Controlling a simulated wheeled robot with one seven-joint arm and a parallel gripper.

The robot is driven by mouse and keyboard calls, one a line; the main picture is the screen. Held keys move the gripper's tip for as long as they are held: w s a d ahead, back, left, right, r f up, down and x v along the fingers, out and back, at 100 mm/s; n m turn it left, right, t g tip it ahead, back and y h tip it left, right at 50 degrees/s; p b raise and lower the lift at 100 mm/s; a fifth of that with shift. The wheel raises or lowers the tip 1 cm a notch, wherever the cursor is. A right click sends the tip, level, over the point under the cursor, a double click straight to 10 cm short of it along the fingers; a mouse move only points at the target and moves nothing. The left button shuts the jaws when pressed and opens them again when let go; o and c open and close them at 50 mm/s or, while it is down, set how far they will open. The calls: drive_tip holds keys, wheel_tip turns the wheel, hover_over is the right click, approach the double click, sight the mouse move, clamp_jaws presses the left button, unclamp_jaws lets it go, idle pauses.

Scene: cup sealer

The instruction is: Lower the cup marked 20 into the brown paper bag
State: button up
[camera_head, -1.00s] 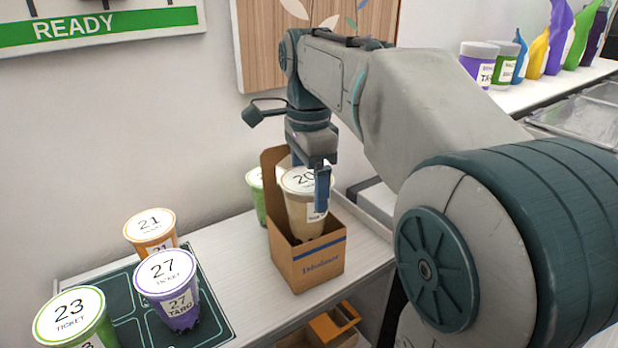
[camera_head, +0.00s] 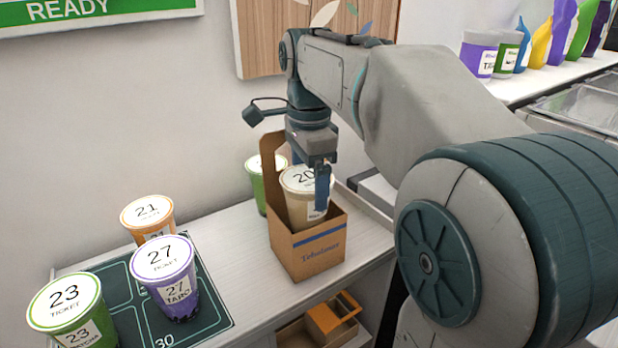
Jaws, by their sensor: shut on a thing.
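The cup marked 20 (camera_head: 300,205) is beige with a white lid and stands upright inside the mouth of the brown paper bag (camera_head: 308,250). Its lower part is hidden behind the bag's front wall; its lid is above the front rim. The bag stands on the white counter, its tall back panel rising behind the cup. My gripper (camera_head: 318,188) is above the bag, pointing down, shut on the cup near its lid. One finger shows at the cup's right side; the other is hidden. I cannot tell whether the cup touches the bag's bottom.
A green cup (camera_head: 257,187) stands right behind the bag at its left. Cups marked 21 (camera_head: 148,216), 27 (camera_head: 167,285) and 23 (camera_head: 68,310) stand at the left on or beside a dark green mat (camera_head: 212,318). An orange-brown box (camera_head: 330,318) sits below the counter.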

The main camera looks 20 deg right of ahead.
drive_tip(key=shift+f, duration=0.35)
idle(0.3)
drive_tip(key=o, duration=1.6)
drive_tip(key=shift+o, duration=0.2)
